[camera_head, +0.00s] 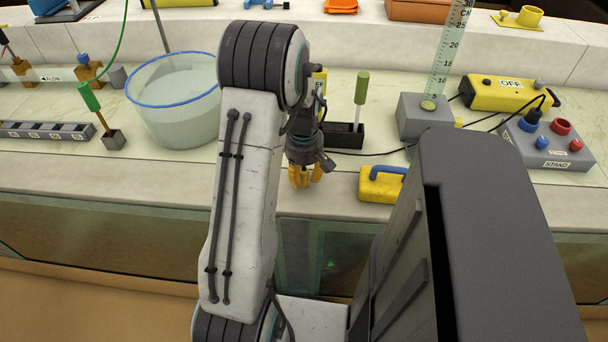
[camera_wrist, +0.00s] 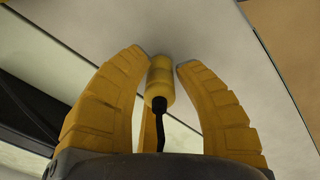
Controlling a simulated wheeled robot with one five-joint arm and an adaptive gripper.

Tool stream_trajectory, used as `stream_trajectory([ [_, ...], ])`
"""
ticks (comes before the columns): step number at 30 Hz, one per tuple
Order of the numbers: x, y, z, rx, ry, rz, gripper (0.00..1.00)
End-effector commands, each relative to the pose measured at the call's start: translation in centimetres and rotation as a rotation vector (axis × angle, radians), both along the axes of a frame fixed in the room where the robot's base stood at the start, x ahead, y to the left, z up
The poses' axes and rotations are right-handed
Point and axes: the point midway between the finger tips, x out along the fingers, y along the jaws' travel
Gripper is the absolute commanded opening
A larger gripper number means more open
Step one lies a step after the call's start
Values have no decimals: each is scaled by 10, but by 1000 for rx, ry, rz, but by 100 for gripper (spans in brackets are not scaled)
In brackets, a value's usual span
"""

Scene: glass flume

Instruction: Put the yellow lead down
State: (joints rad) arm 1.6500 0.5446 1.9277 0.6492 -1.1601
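My gripper (camera_head: 305,182) hangs point-down over the pale front ledge of the bench, near the middle of the head view. In the wrist view its yellow fingers (camera_wrist: 163,62) close in around the yellow lead (camera_wrist: 160,82), a short yellow cylinder with a black cable running back toward the palm. The fingertips lie against or very near its sides. The pale ledge surface shows beyond its tip; its height above the ledge is hard to tell. In the head view the lead cannot be told apart from the yellow fingers.
A yellow block with a blue handle (camera_head: 381,184) stands just right of my gripper. A black tray (camera_head: 343,136) is behind it. A blue-rimmed tub (camera_head: 177,105) stands left. The grey STAND box (camera_head: 545,144) and yellow OFF case (camera_head: 500,94) are right, with black cables. Ledge left of my gripper is clear.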

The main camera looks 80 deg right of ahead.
Motion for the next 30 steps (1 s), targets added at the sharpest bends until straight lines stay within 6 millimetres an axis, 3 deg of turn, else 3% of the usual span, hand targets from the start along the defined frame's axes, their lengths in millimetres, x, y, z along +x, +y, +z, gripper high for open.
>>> stream_trajectory([
  [4, 0, 0, 0, 0, 0, 0, 42],
  [16, 0, -1, 9, -2, 0, 0, 42],
  [30, 1, 0, 85, -4, 0, 0, 42],
])
